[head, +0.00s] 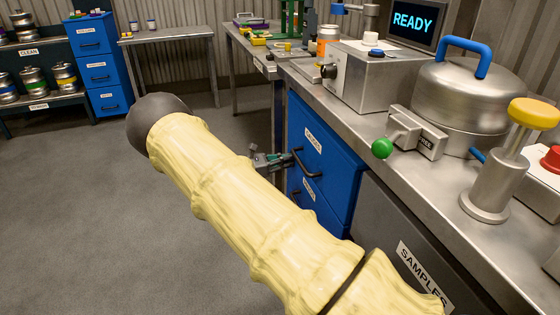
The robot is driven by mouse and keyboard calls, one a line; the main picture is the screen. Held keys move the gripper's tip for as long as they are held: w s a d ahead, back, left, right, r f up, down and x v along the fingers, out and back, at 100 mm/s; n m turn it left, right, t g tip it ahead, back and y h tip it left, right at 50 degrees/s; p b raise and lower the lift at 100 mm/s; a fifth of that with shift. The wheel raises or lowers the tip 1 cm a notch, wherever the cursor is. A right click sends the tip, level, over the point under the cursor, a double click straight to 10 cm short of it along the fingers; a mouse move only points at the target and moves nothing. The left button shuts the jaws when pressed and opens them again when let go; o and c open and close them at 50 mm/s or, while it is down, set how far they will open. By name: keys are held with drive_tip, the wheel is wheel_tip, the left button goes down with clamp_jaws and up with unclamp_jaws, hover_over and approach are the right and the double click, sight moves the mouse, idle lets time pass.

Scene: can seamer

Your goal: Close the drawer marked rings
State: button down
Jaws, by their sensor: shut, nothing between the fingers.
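A blue drawer cabinet stands under the steel counter at the centre right. Its upper drawer (330,155) has a white label too small to read surely and a dark bar handle (308,165). Its lower drawer (322,213) has another small label, partly hidden by my arm. I cannot tell for certain which one is marked rings, or how far either stands out. My gripper (286,160) is shut and empty, close to the upper drawer's handle at its left; I cannot tell whether they touch. My pale arm covers the foreground.
A steel counter (385,124) above the cabinet carries a lidded pot (463,95), a green-knobbed lever (382,148) and a yellow-topped post (490,190). A grey SAMPLES front is at right. Another blue drawer unit (98,65) stands far left. The floor (75,220) at left is clear.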

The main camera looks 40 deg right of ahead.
drive_tip(key=shift+s+d+r, duration=0.1)
drive_tip(key=shift+s+d, duration=0.05)
drive_tip(key=shift+d, duration=0.05)
drive_tip(key=p+v, duration=0.2)
drive_tip(key=v, duration=1.2)
drive_tip(key=shift+a+p, duration=0.2)
drive_tip(key=shift+p, duration=0.2)
